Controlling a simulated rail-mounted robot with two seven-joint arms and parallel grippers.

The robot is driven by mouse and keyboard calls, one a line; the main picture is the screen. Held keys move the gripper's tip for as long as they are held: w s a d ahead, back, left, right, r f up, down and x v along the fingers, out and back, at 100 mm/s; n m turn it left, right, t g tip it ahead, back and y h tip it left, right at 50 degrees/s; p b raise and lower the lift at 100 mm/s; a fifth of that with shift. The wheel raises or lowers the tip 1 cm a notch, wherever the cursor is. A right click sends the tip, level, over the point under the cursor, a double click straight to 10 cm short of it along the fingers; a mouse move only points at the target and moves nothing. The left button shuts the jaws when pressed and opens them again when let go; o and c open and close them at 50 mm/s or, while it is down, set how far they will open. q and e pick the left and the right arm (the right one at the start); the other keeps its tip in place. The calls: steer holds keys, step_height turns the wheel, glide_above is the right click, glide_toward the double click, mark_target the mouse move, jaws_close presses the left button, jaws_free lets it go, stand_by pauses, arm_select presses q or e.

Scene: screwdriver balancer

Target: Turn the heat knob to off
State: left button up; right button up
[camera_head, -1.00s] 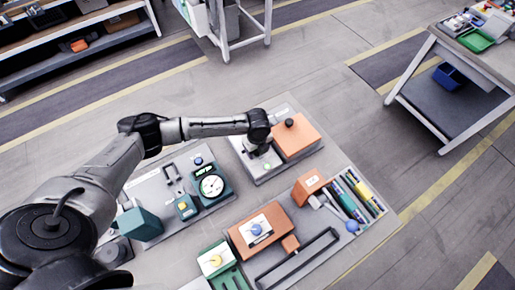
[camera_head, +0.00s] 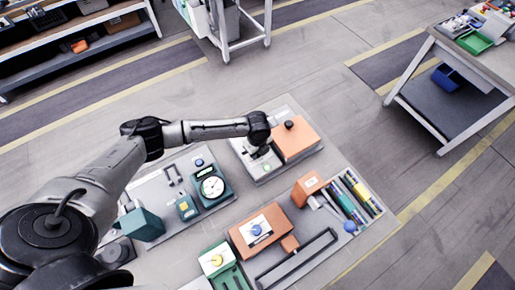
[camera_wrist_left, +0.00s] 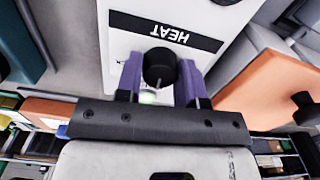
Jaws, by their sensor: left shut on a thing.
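The heat knob (camera_wrist_left: 159,66) is a round black knob on a white panel (camera_wrist_left: 113,45) in the left wrist view. A black-framed HEAT label (camera_wrist_left: 166,31) reads upside down above it. My left gripper (camera_wrist_left: 160,80) has its two purple fingers on either side of the knob and is shut on it. In the head view my left wrist hides the knob, and the panel (camera_head: 244,154) shows beside the wrist. I cannot read the knob's pointer direction. My right gripper is not in view.
An orange box with a black knob (camera_head: 296,139) stands right beside the heat panel. A teal gauge unit (camera_head: 212,187) is to the left. An orange block (camera_head: 256,231) and a tray of coloured screwdrivers (camera_head: 356,195) are nearer. Open floor lies beyond.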

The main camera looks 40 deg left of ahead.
arm_select(q)
steer(key=n+p, duration=0.1)
steer(key=p, duration=0.1)
steer(key=n+p, duration=0.4)
steer(key=shift+r, duration=0.3)
steer(key=n+p, duration=0.3)
steer(key=shift+f, duration=0.15)
steer(key=shift+n+p, duration=0.5)
steer(key=shift+n, duration=0.5)
steer(key=shift+f+n, duration=0.1)
steer(key=shift+n, duration=0.3)
steer(key=shift+p, duration=0.3)
steer(key=o, duration=0.9)
